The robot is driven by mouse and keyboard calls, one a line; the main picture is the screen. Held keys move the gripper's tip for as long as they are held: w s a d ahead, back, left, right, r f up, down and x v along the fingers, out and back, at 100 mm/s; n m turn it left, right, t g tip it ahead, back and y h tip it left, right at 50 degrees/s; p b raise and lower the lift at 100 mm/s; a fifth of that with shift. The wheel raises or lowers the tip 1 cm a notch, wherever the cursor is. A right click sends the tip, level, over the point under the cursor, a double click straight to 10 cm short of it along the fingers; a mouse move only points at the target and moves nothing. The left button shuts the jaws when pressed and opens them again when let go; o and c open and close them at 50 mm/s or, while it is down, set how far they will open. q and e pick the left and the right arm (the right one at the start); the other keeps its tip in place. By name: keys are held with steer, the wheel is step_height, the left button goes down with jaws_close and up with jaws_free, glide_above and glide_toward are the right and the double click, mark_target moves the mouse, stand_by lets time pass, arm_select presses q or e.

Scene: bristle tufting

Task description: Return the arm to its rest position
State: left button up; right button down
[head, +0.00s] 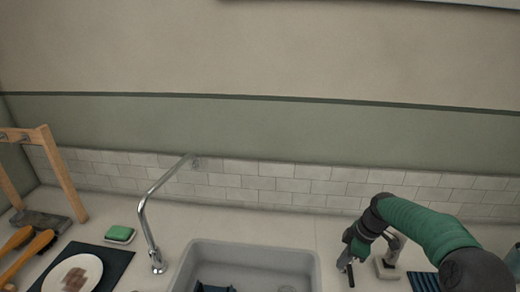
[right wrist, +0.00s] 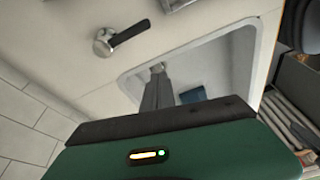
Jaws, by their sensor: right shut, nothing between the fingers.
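My right arm, with a green sleeve, comes in from the right in the head view. Its gripper (head: 346,266) is over the counter just right of the sink, pointing down. In the right wrist view, the two dark fingers of the right gripper (right wrist: 157,72) are together with nothing between them, and the sink basin lies beyond them. My left gripper is not in view.
The grey sink (head: 245,249) has a dark blue item inside. A chrome faucet (head: 146,220) stands left of it. A green sponge (head: 120,233), plate (head: 72,275) and wooden rack (head: 62,172) are further left. A pale-based fixture (head: 388,268) stands beside my right gripper. A black-handled fitting (right wrist: 128,33) shows in the right wrist view.

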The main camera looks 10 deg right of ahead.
steer(key=s+a+m+h, duration=0.1)
steer(key=s+a+m, duration=0.5)
steer(key=s, duration=0.5)
steer(key=s+a+m+t+h, duration=0.1)
steer(key=s+a+m+h, duration=0.1)
steer(key=s+a+m, duration=0.4)
steer(key=shift+s+a+f+m+t, duration=0.3)
steer(key=shift+s+a, duration=0.2)
steer(key=shift+s, duration=2.1)
steer(key=shift+d, duration=0.2)
